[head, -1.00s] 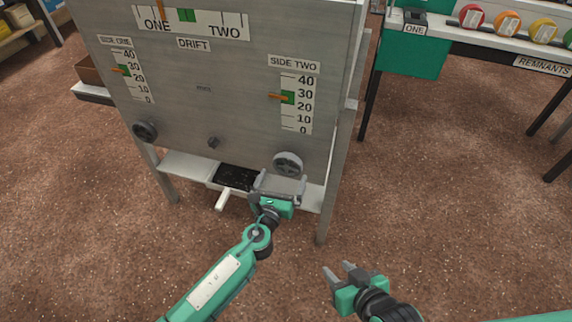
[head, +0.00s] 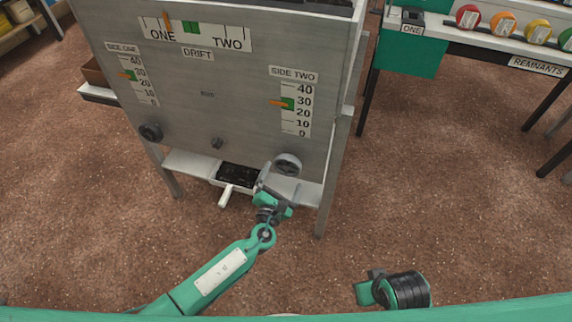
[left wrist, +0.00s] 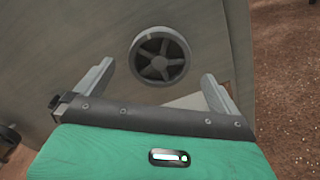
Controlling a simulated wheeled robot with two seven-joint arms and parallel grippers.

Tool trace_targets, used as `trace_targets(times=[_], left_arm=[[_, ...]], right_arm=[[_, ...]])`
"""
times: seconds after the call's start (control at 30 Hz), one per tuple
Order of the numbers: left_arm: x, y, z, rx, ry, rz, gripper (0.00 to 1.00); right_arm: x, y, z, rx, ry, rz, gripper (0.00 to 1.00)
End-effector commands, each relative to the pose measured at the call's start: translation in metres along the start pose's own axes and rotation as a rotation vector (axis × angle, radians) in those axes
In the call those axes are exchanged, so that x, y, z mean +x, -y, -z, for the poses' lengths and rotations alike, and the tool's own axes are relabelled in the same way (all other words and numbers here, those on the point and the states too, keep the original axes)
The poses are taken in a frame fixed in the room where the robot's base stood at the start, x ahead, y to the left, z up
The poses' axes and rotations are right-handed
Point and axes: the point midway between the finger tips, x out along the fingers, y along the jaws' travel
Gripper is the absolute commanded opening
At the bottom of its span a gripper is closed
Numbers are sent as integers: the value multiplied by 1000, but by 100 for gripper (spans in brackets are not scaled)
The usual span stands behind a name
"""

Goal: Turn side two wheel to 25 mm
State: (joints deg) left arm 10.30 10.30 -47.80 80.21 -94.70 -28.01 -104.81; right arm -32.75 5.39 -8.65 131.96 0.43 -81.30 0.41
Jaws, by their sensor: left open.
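The side two wheel (head: 287,163) is a dark grey spoked handwheel low on the right of the grey panel; it also shows in the left wrist view (left wrist: 160,56). Above it, the side two scale (head: 297,108) has an orange pointer (head: 279,103) slightly below the 30 mark, beside a green band. My left gripper (head: 275,178) is open and empty, just in front of and below the wheel. In the left wrist view its fingers (left wrist: 158,73) spread to either side of the wheel, apart from it. My right gripper (head: 370,287) is at the bottom right, its fingers unclear.
The side one wheel (head: 150,132) and a small knob (head: 217,143) are on the same panel. The drift scale's pointer (head: 167,22) is left of its green block. A black tray (head: 238,175) with a white handle is under the panel. A remnants shelf (head: 480,42) stands at right.

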Motion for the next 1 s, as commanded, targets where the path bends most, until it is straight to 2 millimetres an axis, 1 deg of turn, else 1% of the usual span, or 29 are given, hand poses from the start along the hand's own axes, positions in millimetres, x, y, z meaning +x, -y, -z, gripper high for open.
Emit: trace_targets(times=[0.47,1.0], left_arm=[[2,0,1,4,0,-1,100],[28,0,1,2,1,-2,100]], right_arm=[[2,0,0,0,-1,1,36],[8,0,-2,0,-1,1,36]])
